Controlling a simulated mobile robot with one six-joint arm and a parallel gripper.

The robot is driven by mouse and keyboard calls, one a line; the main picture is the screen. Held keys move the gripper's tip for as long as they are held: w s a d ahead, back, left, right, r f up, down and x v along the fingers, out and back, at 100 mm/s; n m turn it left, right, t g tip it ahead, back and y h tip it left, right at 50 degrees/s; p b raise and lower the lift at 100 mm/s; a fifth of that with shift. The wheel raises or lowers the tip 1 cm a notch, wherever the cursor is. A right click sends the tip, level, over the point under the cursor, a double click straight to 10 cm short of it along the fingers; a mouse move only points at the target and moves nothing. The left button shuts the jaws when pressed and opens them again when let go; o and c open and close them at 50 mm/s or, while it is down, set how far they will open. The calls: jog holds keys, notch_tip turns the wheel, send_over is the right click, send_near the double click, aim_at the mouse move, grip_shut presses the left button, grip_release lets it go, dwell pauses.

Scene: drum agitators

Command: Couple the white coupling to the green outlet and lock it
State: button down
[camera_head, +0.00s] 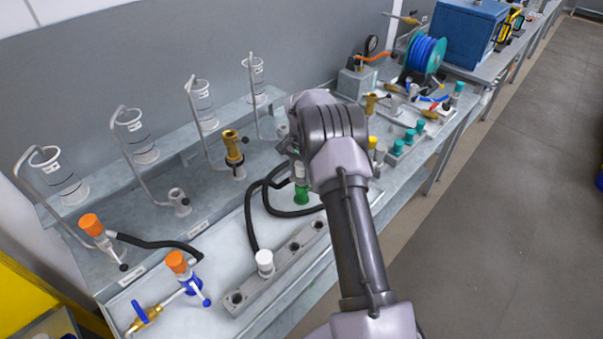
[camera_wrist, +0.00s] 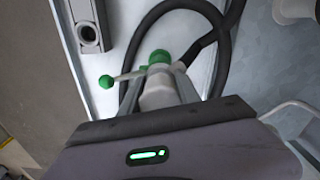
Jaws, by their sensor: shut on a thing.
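My gripper (camera_wrist: 157,84) is shut on a pale fitting (camera_wrist: 158,95) with a green end (camera_wrist: 158,57). A thin lever with a green ball knob (camera_wrist: 106,82) reaches left from this fitting, and a black hose (camera_wrist: 206,43) runs close by its right side. In the head view my arm hides most of the gripper; a green part (camera_head: 302,195) shows just below it. A white-capped coupling (camera_head: 264,260) stands upright in a grey rack with a black hose rising from it. I cannot tell whether the green part is the outlet or belongs to the held fitting.
The grey rack (camera_head: 285,265) has open holes and lies along the bench's front edge. Orange-capped fittings (camera_head: 177,262) and a brass valve (camera_head: 144,317) sit at the left. A brass fitting (camera_head: 233,148) and several glass cylinders stand behind. Black hose loops lie near my gripper.

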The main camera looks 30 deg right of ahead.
jog(key=shift+f, duration=0.3)
dwell(0.6)
jog(key=c, duration=0.8)
grip_release()
jog(key=shift+c, duration=0.4)
notch_tip(320, 180, up, 10)
jog(key=p, duration=0.6)
jog(key=shift+r, duration=0.15)
